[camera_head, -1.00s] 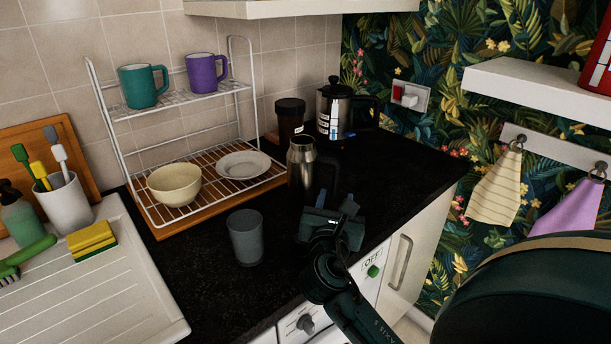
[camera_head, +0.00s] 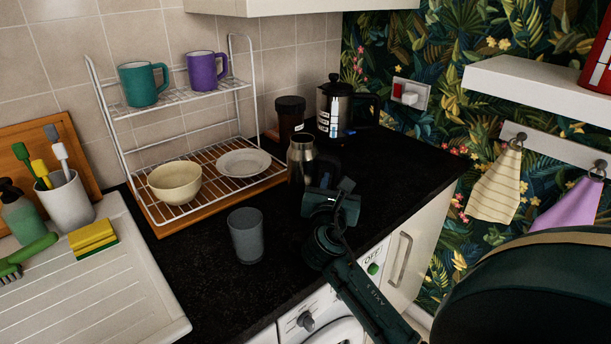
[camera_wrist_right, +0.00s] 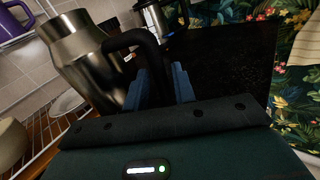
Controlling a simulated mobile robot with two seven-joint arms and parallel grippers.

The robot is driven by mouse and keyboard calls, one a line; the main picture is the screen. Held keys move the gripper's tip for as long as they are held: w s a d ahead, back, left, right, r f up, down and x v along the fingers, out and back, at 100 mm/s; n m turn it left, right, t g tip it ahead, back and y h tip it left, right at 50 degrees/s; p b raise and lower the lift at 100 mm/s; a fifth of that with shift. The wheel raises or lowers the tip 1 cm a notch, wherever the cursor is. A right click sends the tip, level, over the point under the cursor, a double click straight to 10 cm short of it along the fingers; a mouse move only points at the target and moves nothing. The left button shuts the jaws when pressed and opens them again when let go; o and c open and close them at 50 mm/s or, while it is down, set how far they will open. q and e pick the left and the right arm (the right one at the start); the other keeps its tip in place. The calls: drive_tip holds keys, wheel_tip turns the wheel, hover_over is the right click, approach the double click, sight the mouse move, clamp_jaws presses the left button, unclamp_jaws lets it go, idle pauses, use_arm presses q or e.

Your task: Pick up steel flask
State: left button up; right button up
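The steel flask (camera_head: 299,157) stands upright on the black worktop, just right of the wire rack. It has a brushed metal body and a black handle on its right side. In the right wrist view, the flask (camera_wrist_right: 85,62) fills the upper left and its handle (camera_wrist_right: 128,40) arches toward the fingers. My right gripper (camera_head: 336,183) is beside the flask's lower right in the head view, partly covering the handle. In the wrist view, its blue fingers (camera_wrist_right: 160,86) are apart, close to the handle. Whether they touch it is unclear. My left gripper is out of view.
The wire rack (camera_head: 150,222) holds a bowl (camera_head: 175,184), a plate (camera_head: 244,163) and two mugs. A grey cup (camera_head: 246,240) stands front left of the flask. A dark jar (camera_head: 290,116) and a French press (camera_head: 334,108) stand behind. The worktop at right is clear.

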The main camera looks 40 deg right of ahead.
clamp_jaws()
drive_tip(key=shift+r, duration=0.1)
idle(0.3)
